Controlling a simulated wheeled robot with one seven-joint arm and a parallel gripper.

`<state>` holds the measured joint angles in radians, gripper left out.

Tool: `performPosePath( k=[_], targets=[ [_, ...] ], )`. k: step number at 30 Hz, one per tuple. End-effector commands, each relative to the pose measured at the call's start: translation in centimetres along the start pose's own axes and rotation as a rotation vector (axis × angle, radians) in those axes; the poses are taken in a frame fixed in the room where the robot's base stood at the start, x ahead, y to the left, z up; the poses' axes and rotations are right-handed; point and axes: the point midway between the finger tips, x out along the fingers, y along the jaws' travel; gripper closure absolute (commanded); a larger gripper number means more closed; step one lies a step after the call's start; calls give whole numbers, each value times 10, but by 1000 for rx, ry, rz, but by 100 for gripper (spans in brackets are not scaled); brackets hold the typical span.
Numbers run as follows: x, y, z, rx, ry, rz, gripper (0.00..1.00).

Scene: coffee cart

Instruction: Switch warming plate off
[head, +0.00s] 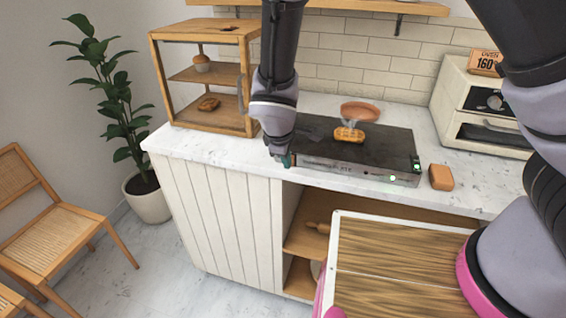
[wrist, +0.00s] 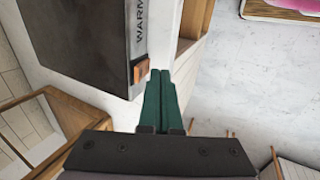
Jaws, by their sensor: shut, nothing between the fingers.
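The warming plate (head: 385,150) is a dark flat slab with a metal front on the white counter. A waffle-like pastry (head: 349,134) lies on it with steam above. My gripper (head: 286,160) is at the plate's left front corner and hides the switch in the head view. Its green fingers (wrist: 161,76) are shut and empty, with tips right beside the switch; I cannot tell if they touch.
A wooden display cabinet (head: 160,80) stands close on the left of my gripper. An orange-brown block (head: 441,177) sits right of the plate, and an oven (head: 460,110) stands behind it. A terracotta dish (head: 360,110) is at the back. Open shelves (head: 300,240) lie below the counter.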

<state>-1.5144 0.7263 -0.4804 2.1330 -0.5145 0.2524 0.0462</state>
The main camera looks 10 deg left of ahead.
Motion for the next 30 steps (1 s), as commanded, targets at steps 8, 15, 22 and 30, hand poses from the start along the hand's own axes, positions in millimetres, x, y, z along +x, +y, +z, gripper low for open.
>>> performPosePath(
  k=[8,15,22,30],
  targets=[
    [3,11,0,-2,0,0,100],
    [3,11,0,-1,0,0,100],
    [4,18,0,-1,0,1,100],
    [1,20,0,0,1,1,100]
  ],
)
